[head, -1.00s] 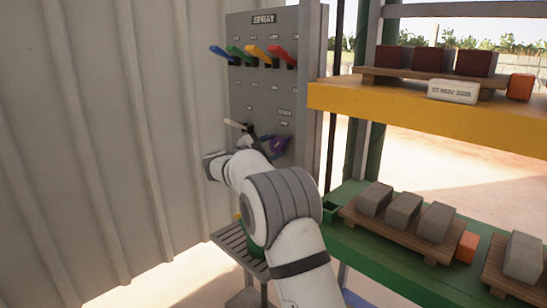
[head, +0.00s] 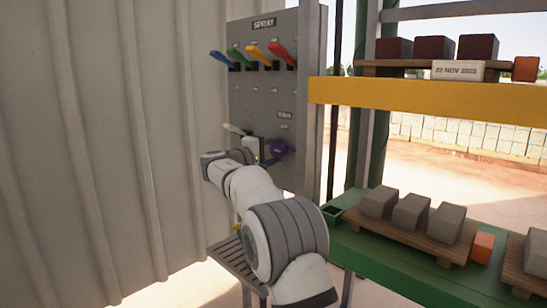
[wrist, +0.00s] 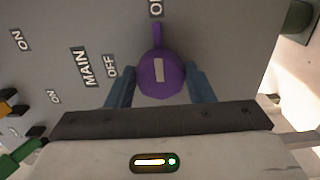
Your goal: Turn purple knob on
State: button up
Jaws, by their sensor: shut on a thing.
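The purple knob (wrist: 160,74) is on the grey panel and has a white mark on its face. In the wrist view its narrow tab points up toward a partly cut-off label (wrist: 156,8) starting with "O". An OFF label (wrist: 110,67) and a MAIN label (wrist: 89,67) lie left of it. The blue-grey fingers of my gripper (wrist: 160,84) are on both sides of the knob, shut on it. In the head view the knob (head: 279,148) shows at the panel's lower right, with my gripper (head: 266,150) against it and partly hiding it.
Blue, green, yellow and red levers (head: 254,54) sit higher on the SPRAY panel (head: 250,100). A corrugated wall (head: 110,140) stands at left. At right are a yellow shelf (head: 430,110) and a green shelf (head: 370,250) with blocks on wooden pallets.

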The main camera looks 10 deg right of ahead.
dwell(0.6)
jog(key=o, duration=1)
jog(key=shift+c, duration=0.2)
jog(key=p+v, duration=0.1)
jog(key=v, duration=0.6)
jog(key=shift+a, duration=0.3)
jog(key=shift+s+f, duration=0.1)
jog(key=shift+s, duration=0.1)
